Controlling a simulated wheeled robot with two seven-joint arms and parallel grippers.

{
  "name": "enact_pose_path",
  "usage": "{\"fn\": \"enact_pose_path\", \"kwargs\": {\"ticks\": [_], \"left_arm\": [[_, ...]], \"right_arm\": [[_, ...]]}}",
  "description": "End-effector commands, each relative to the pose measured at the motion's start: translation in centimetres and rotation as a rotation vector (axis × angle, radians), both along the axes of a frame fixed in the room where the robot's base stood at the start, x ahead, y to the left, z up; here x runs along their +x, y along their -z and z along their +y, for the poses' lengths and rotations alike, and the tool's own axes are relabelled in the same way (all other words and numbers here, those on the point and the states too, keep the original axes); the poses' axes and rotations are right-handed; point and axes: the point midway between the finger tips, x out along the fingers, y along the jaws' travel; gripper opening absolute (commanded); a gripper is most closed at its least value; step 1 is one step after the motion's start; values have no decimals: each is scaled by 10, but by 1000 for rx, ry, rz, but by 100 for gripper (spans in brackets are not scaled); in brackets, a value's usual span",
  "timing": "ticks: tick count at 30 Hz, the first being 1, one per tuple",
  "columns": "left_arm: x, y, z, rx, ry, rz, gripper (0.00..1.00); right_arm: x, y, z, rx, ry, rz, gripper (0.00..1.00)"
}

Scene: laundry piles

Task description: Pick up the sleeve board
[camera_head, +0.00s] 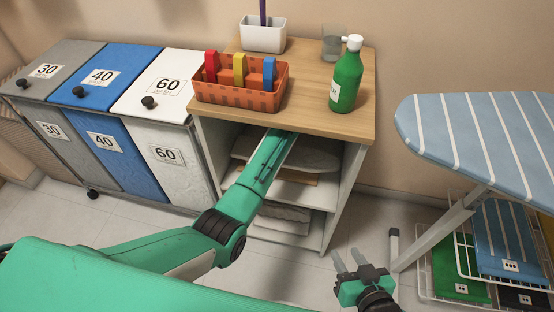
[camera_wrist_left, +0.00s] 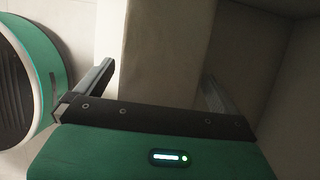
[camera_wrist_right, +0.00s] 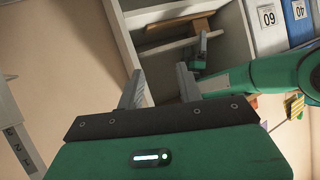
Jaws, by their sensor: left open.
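What looks like the sleeve board, a pale padded board (camera_head: 312,158) with a wooden strip below it, lies inside the open shelf unit under the wooden top. My left arm reaches into that unit, and its gripper is hidden in the head view. In the left wrist view my left gripper (camera_wrist_left: 157,74) is open, with a pale beige surface (camera_wrist_left: 168,45) between and beyond its fingers. I cannot tell whether the fingers touch it. My right gripper (camera_head: 350,262) is open and empty above the floor, right of the unit; its fingers also show in the right wrist view (camera_wrist_right: 160,88).
The wooden top (camera_head: 308,115) holds an orange basket (camera_head: 238,98) of pegs, a green bottle (camera_head: 346,78), a glass and a white pot. Sorting bins (camera_head: 118,100) stand left. A striped ironing board (camera_head: 480,135) stands right, above racks of folded cloth. Folded towels (camera_head: 280,222) lie lower down.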

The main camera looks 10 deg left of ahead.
Motion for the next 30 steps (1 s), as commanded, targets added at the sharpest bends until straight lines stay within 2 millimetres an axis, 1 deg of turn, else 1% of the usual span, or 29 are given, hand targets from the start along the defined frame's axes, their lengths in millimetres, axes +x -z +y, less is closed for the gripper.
{"fn": "enact_pose_path", "kwargs": {"ticks": [6, 9, 12, 20, 21, 23, 24, 30], "left_arm": [[1, 2, 41, 2, -4, -2, 100], [1, 8, 40, 0, 0, 0, 100], [1, 11, 42, -1, -1, 0, 100], [1, 11, 42, 0, -1, 0, 100], [1, 11, 42, 0, -1, 0, 98], [1, 11, 42, 0, -1, 0, 86], [1, 11, 42, 0, -1, 0, 78], [1, 11, 42, 0, -1, 0, 40]], "right_arm": [[1, 0, 8, 38, -2, -57, 36], [1, -2, 13, 64, -4, -95, 36], [0, -4, 16, 79, -4, -118, 36], [1, -5, 17, 85, -3, -129, 36], [1, -5, 17, 85, -3, -129, 36], [1, -5, 17, 85, -3, -128, 36], [1, -5, 17, 85, -3, -128, 36], [1, -5, 17, 85, -3, -128, 36]]}}
